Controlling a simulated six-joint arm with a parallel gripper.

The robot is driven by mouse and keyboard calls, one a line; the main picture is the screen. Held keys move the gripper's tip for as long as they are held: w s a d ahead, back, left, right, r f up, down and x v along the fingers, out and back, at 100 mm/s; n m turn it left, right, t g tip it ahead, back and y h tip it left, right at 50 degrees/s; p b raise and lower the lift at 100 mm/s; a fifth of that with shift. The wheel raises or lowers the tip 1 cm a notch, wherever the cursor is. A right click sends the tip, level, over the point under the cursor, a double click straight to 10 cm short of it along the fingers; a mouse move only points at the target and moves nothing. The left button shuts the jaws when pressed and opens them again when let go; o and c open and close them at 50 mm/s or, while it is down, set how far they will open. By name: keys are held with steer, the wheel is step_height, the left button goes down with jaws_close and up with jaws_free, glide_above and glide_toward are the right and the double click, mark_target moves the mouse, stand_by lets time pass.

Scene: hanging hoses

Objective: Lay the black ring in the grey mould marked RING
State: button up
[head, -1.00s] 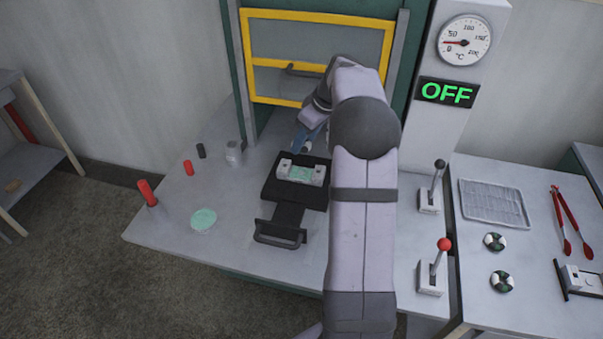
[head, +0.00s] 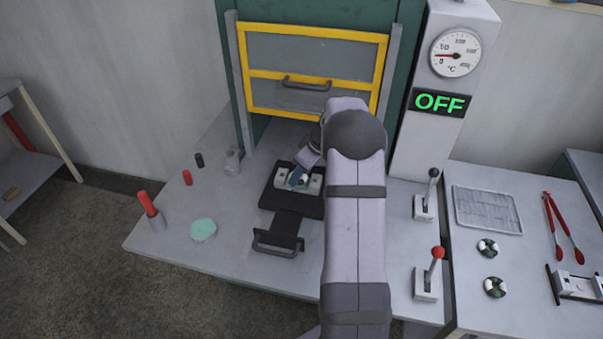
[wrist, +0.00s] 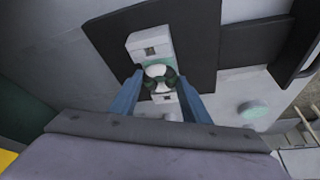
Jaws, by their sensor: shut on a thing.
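A pale grey mould (head: 316,182) sits on the black sliding plate (head: 273,197) in front of the press; any lettering on it is too small to read. It also shows in the wrist view (wrist: 150,44), light blocks at both ends. My gripper (head: 299,181) is down over the mould's middle in the head view. In the wrist view its blue fingers (wrist: 160,83) are shut on a dark ring-like piece (wrist: 172,79) with white showing at it. The piece is over the mould's middle; I cannot tell whether it touches the mould. The fingers partly hide both.
The yellow-framed press guard (head: 312,75) stands behind the plate, and its sign (head: 440,102) reads OFF. A pale green disc (head: 203,229) lies at left. Two levers (head: 425,200) (head: 430,280) stand at right. The side table holds a wire rack (head: 487,210), red tongs (head: 563,228) and dark-and-white round pieces (head: 495,287).

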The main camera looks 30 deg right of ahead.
steer(key=shift+f, duration=0.5)
steer(key=shift+f, duration=0.15)
steer(key=o, duration=1)
steer(key=shift+o, duration=0.2)
steer(key=shift+d+r, duration=0.1)
steer(key=shift+r, duration=0.5)
steer(key=b+v, duration=0.3)
steer(key=v, duration=0.8)
steer(key=shift+s, duration=0.3)
